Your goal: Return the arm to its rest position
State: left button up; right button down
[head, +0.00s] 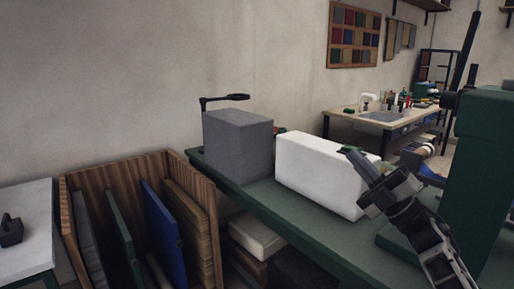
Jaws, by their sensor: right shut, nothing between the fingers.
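My right gripper (352,158) is in the head view, at the end of the dark arm that comes in from the lower right. Its tip is in front of the upper right part of a white block (318,172) on the green table. The jaws look shut with nothing held. I cannot tell whether the gripper touches the block. My left gripper is not in view.
A grey block (238,146) stands left of the white one on the green table (262,205). A wooden rack (206,192) with upright boards is at the lower left. A tall green thing (484,170) stands at the right. A workbench (350,118) is farther back.

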jog(key=w+d+f+m+t+h, duration=0.1)
jog(key=w+d+m+t+h, duration=0.5)
jog(key=m+h, duration=0.6)
jog(key=w+d+f+m+g+h, duration=0.3)
jog(key=d+f+m+g+h, duration=0.45)
jog(key=f+m, duration=0.5)
jog(key=s+a+f+g+y, duration=0.1)
jog(key=s+a+f, duration=0.4)
jog(key=s+f, duration=0.4)
jog(key=s+a+f, duration=0.6)
jog(key=s+f, duration=0.1)
jog(key=f, duration=0.4)
jog(key=s+a+f+g+y, duration=0.1)
jog(key=s+a+f+g, duration=0.1)
jog(key=s, duration=0.9)
jog(key=s+a+f+g+y, duration=0.1)
jog(key=s+a+f, duration=0.3)
jog(key=s, duration=0.7)
jog(key=shift+s+a+f+g, duration=0.2)
jog(key=shift+a+f+g, duration=0.2)
jog(key=shift+a, duration=0.7)
